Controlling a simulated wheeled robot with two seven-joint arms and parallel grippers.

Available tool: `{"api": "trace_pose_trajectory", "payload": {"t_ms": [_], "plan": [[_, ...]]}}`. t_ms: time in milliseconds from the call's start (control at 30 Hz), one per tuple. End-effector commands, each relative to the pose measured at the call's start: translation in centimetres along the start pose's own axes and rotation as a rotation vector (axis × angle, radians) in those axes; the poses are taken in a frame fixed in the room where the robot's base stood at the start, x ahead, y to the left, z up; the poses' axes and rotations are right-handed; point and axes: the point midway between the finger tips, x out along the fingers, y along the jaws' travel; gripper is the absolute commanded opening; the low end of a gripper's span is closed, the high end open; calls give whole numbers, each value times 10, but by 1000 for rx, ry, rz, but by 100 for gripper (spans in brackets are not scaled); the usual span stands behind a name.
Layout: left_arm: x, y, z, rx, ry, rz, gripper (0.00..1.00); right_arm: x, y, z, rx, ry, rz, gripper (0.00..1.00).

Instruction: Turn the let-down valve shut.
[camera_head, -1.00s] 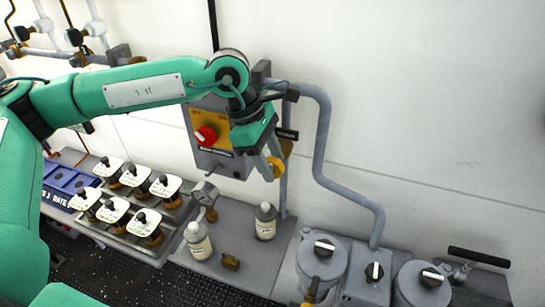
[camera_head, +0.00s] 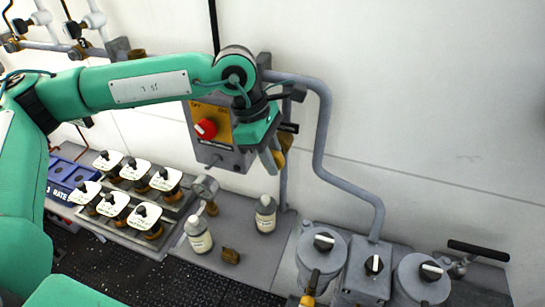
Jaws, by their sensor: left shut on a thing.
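My left gripper (camera_head: 272,157) reaches down from its green wrist to the vertical grey pipe (camera_head: 284,188) on the wall, just right of the switch box. Its jaws are shut on a small brass-coloured part (camera_head: 286,141) at this pipe, which I take to be the let-down valve's handle. The fingers and wrist hide most of the valve, so its angle cannot be read. A dark stub (camera_head: 289,127) sticks out just above it. My right gripper is not in view.
A grey box with a red knob (camera_head: 206,128) is close left of the gripper. Grey canisters (camera_head: 421,280) stand at right. The wall at right is bare.

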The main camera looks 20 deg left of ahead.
Motion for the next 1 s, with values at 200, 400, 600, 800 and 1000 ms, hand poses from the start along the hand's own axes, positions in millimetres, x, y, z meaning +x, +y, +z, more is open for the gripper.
{"api": "trace_pose_trajectory", "payload": {"t_ms": [200, 400, 600, 800, 1000], "plan": [[4, 1, 2, 5, 121, 3, 1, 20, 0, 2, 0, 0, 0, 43], [6, 1, 4, 5, 297, 4, 1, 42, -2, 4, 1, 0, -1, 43], [6, 1, 6, 4, 489, 4, 1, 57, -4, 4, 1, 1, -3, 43], [4, 1, 8, 3, 682, 5, 1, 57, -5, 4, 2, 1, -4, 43], [2, 1, 10, 2, 874, 6, 1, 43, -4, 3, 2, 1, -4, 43]]}}
